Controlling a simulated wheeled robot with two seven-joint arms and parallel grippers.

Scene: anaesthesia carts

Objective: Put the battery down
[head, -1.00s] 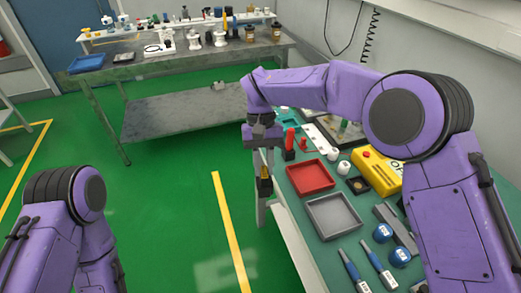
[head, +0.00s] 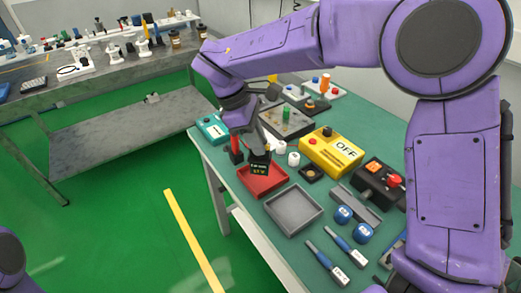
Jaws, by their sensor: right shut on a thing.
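My right gripper (head: 262,150) points down, shut on the battery (head: 259,165), a small black block with green lettering. The battery shows over the back part of the red tray (head: 256,190) on the green-topped table. I cannot tell whether it touches the tray floor or hangs just above it. The rest of the tray that shows is empty. My left gripper is out of view; only a piece of my left arm shows at the bottom left corner.
An empty grey tray (head: 293,229) lies in front of the red one. A yellow OFF box (head: 331,152), white cylinders (head: 293,159), a red-capped post (head: 236,150) and blue-handled screwdrivers (head: 325,262) lie around. A grey bench (head: 105,72) stands at the back left.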

